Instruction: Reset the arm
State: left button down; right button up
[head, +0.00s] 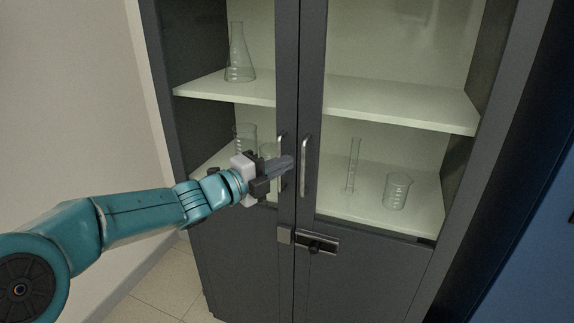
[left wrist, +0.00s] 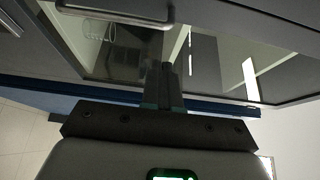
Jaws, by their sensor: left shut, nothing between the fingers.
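My left arm (head: 140,217) reaches in from the left in the head view, in front of a dark grey cabinet with glass doors. My left gripper (head: 288,163) is shut and empty. Its fingertips are beside the left door handle (head: 282,160); I cannot tell whether they touch it. In the left wrist view the shut fingers (left wrist: 165,72) point toward the cabinet, and a metal handle (left wrist: 115,12) shows at the top. My right gripper is not in view.
The cabinet doors are shut, with a right handle (head: 303,165) and a latch (head: 316,242) below. Inside are a flask (head: 239,62), a graduated cylinder (head: 353,168) and a beaker (head: 397,191) on shelves. Bare floor (head: 165,285) shows at lower left.

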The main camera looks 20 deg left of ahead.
pick_arm(q)
jog(key=a+v, duration=0.1)
jog(key=v, duration=0.6)
jog(key=d+f+n+g+p, duration=0.1)
jog(key=d+f+n+g, duration=0.45)
jog(key=f, duration=0.85)
jog(key=d+f+n+p, duration=0.1)
jog(key=d+f+n, duration=0.2)
jog(key=d+f, duration=0.85)
jog(key=s+f+n+g+y, duration=0.1)
jog(key=s+f+n+g, duration=0.25)
jog(key=s+f, duration=0.45)
jog(key=s+f+n+g+y, duration=0.2)
jog(key=s+f+n, duration=0.3)
jog(key=f, duration=0.5)
jog(key=s+f+n+g+y, duration=0.1)
jog(key=s+f+n+g, duration=0.3)
jog(key=s+n, duration=0.4)
jog(key=s, duration=0.3)
jog(key=shift+s+a+n, duration=0.3)
jog(key=shift+n, duration=0.1)
